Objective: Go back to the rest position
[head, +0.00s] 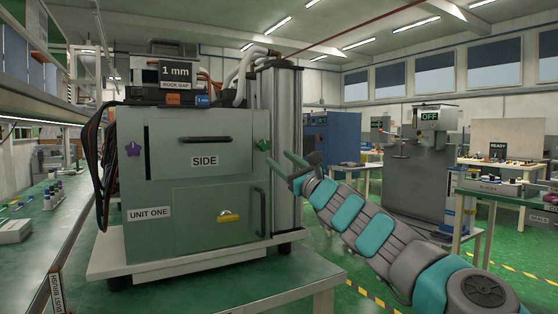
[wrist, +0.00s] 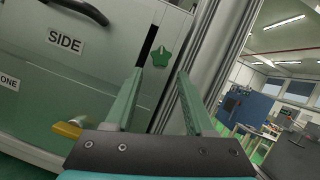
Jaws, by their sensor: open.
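My gripper (head: 285,168) is at the right side of the green-grey machine labelled UNIT ONE (head: 150,237) in the head view. In the wrist view its two green fingers (wrist: 158,88) are spread apart with nothing between them. A green star-shaped knob (wrist: 161,57) sits on the machine's front, beyond the fingertips and apart from them as far as I can tell. The knob also shows in the head view (head: 263,145). My arm reaches in from the lower right of the head view.
The machine has a SIDE panel (head: 200,150), a purple star knob (head: 133,150) and a yellow handle (head: 229,216). A grey machine marked OFF (head: 425,180) and a side table (head: 490,187) stand to the right. Green floor shows between them.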

